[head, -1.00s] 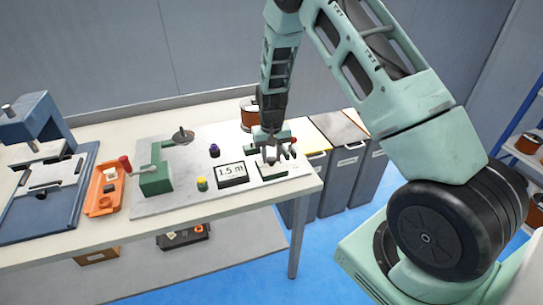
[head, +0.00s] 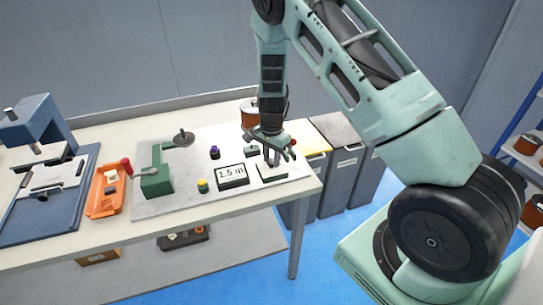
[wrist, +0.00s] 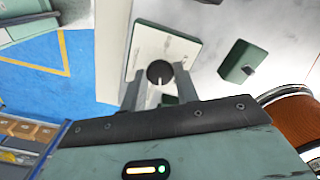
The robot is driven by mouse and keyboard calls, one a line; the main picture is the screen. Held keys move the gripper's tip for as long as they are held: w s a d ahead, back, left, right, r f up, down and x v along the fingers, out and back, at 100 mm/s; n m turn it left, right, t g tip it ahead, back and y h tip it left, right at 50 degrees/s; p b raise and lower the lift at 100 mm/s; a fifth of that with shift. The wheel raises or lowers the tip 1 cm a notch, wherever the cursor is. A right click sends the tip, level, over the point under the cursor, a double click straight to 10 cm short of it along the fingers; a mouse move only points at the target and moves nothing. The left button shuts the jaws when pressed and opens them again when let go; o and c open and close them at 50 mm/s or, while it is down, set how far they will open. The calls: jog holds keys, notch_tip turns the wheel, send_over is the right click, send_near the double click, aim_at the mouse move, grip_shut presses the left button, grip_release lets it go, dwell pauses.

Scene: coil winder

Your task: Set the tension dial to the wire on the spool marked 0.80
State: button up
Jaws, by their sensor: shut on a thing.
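The tension dial is a round black knob (wrist: 159,73) with a white pointer line, on the white face of a green-edged box (wrist: 168,42). The box (head: 272,176) stands near the bench's right front corner. In the wrist view my gripper (wrist: 158,76) has one finger on each side of the knob and is shut on it. The pointer line runs toward the palm side of the picture. The printing on the face is too small to read. In the head view my gripper (head: 272,159) hides the knob. A copper-coloured wire spool (head: 249,114) stands behind it, no label readable.
A display reading 1.5 m (head: 232,174) stands just left of the dial box. A small green block (wrist: 243,62) is close to the gripper. A yellow button (head: 203,186), purple-topped knob (head: 215,152), green winder (head: 157,180) and orange tray (head: 103,203) lie further left.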

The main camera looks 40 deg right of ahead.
aim_at(271, 161)
jog(key=shift+w+m, duration=0.1)
jog(key=shift+m, duration=1.3)
jog(key=shift+p, duration=0.3)
jog(key=o, duration=1)
jog(key=shift+c, duration=0.2)
notch_tip(271, 161, up, 18)
jog(key=b, duration=0.2)
jog(key=shift+f, duration=0.25)
